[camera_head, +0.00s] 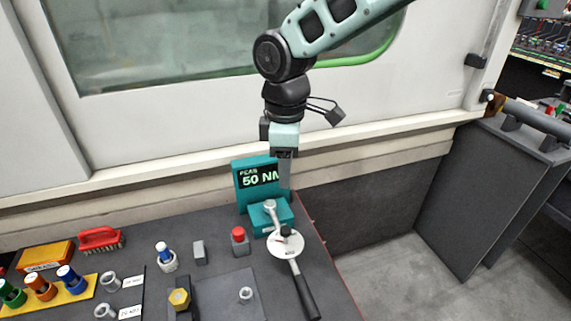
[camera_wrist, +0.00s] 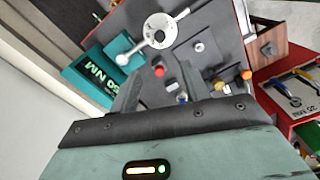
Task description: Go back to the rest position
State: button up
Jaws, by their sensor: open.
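My gripper (camera_head: 285,178) hangs pointing down in front of the teal torque tester, above the back right of the bench. It is open and nothing shows between its fingers; they also show in the wrist view (camera_wrist: 158,84).
A windowed white wall (camera_head: 180,130) stands close behind. Floor (camera_head: 400,285) is clear at right.

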jog(key=s+d+m, duration=0.4)
jog(key=s+d, duration=0.2)
jog(key=s, duration=0.6)
jog(key=s+d+m, duration=0.5)
jog(key=s+d, duration=0.1)
jog(key=s, duration=0.6)
jog(key=shift+r+y, duration=0.2)
jog(key=shift+y, duration=0.1)
